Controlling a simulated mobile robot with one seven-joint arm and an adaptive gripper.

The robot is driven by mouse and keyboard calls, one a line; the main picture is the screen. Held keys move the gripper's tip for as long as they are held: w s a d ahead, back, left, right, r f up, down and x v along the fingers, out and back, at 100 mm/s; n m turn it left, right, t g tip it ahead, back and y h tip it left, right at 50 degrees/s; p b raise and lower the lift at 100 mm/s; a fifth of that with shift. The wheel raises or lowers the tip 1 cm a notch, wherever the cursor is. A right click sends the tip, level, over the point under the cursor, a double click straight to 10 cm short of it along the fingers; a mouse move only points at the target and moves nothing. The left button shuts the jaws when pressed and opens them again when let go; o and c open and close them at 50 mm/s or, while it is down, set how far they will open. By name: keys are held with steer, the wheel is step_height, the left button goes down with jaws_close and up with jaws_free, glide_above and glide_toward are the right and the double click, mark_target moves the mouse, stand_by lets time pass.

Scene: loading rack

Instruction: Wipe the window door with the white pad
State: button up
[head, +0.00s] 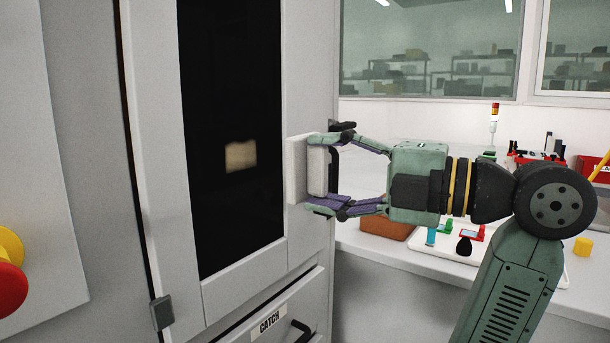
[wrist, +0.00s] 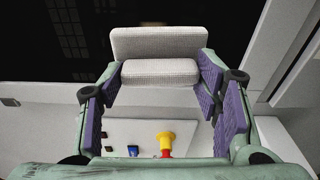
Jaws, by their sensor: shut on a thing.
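The window door has a white frame (head: 303,246) and a tall dark pane (head: 225,90). A beige blurred patch (head: 241,156) shows on the pane at mid height. The white pad (head: 297,170) has a flat plate and a thicker block behind it. My gripper (head: 320,174) is shut on the block, one finger above and one below in the head view. The plate faces the door near its right frame; I cannot tell whether it touches. In the wrist view the pad (wrist: 160,43) lies across the fingertips, with the dark pane (wrist: 60,35) beyond it.
A drawer marked CATCH (head: 270,321) is below the door. A red and yellow knob (head: 8,275) stands out at far left. A white bench (head: 400,250) at right carries a brown box (head: 386,229), a tray with small items and a yellow cylinder (head: 583,246).

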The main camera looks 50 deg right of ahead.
mark_target(294, 169)
steer(key=a+p, duration=0.1)
steer(key=a+r, duration=0.1)
steer(key=a, duration=0.1)
steer(key=a+p, duration=0.1)
steer(key=shift+w+a+r+p, duration=0.15)
steer(key=shift+a+r+p, duration=0.2)
steer(key=shift+w+a+f, duration=0.2)
steer(key=shift+w+a, duration=0.05)
steer(key=shift+a, duration=0.2)
steer(key=shift+d+p+x, duration=0.2)
steer(key=shift+p+x, duration=0.05)
steer(key=shift+x, duration=1.2)
steer(key=shift+d+p+x, duration=0.2)
steer(key=shift+x, duration=1.25)
steer(key=shift+x, duration=1.15)
steer(key=shift+d, duration=0.2)
steer(key=shift+d, duration=1.7)
steer(key=shift+w+d+p, duration=0.15)
steer(key=shift+d+p, duration=0.1)
steer(key=shift+d, duration=0.6)
steer(key=shift+w+d+p, duration=0.15)
steer(key=shift+d+p, duration=0.1)
steer(key=shift+d, duration=0.65)
